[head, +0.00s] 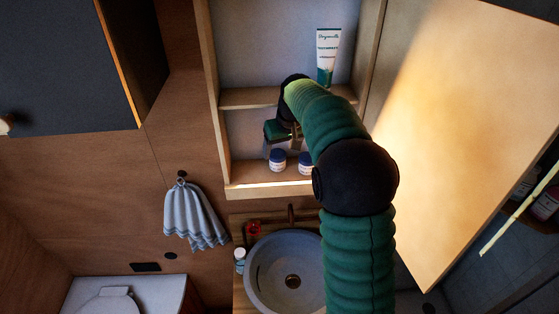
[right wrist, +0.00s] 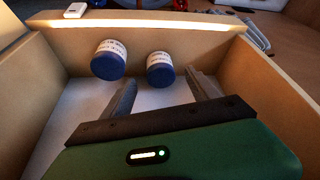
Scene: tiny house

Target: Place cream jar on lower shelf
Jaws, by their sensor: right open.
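Two small white cream jars with blue lids stand side by side on the lower shelf (head: 243,178) of the open wall cabinet. They are the left jar (head: 278,160) and the right jar (head: 305,162), which my right arm partly hides. My right gripper (head: 282,147) is inside the lower compartment, just above the jars. In the right wrist view both jars show, one at the left (right wrist: 109,60) and one nearer the middle (right wrist: 160,70). The open, empty fingers (right wrist: 163,93) point towards the middle jar, apart from it. My left gripper is not in view.
A toothpaste tube (head: 328,57) stands on the upper shelf (head: 245,97). The open cabinet door (head: 450,120) is at the right. Below are a round sink (head: 268,265), a tap, a red item and a small bottle (head: 239,256). A towel (head: 192,215) hangs at the left.

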